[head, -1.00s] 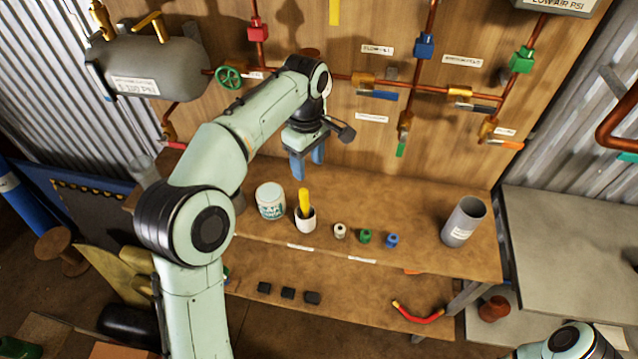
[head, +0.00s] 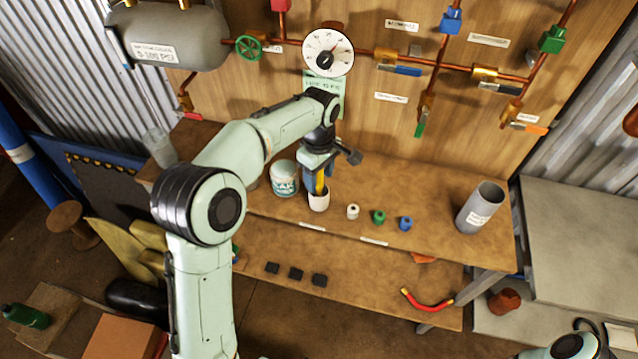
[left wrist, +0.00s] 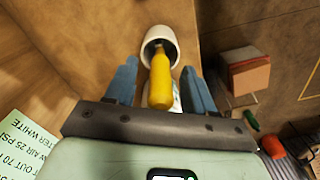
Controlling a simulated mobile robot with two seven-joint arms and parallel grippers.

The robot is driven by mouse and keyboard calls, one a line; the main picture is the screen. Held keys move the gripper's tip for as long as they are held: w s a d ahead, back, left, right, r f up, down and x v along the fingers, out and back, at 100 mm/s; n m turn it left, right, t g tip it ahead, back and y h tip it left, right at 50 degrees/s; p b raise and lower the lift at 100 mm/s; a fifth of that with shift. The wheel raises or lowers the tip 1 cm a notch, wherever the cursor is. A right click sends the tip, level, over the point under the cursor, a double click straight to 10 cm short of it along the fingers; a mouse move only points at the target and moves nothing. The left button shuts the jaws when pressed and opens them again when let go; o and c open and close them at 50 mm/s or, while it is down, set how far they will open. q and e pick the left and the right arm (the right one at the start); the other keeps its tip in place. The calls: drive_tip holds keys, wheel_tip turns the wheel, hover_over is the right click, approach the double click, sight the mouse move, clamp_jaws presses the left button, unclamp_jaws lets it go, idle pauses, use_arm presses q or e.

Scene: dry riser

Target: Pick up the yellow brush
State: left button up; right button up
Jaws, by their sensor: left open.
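The yellow brush (head: 320,183) stands in a small white cup (head: 319,202) on the upper wooden shelf. In the left wrist view the brush (left wrist: 160,82) points toward me, with its lower end inside the cup (left wrist: 158,40). My left gripper (head: 318,178) is at the brush's upper part. Its two blue fingers (left wrist: 162,85) are open, one on each side of the brush, with visible gaps. In the head view the fingers and wrist hide part of the brush. The right gripper is not in view; only part of my right arm shows at the lower right.
A white labelled tub (head: 284,178) stands just left of the cup. White (head: 352,211), green (head: 378,216) and blue (head: 405,223) small fittings stand to its right, then a grey cylinder (head: 480,207). Pipes and a gauge (head: 328,52) are on the board behind.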

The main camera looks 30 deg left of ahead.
use_arm(q)
drive_tip(key=shift+f, duration=0.25)
clamp_jaws()
wheel_tip(320, 180, up, 20)
drive_tip(key=p, duration=0.4)
drive_tip(key=shift+p, duration=0.35)
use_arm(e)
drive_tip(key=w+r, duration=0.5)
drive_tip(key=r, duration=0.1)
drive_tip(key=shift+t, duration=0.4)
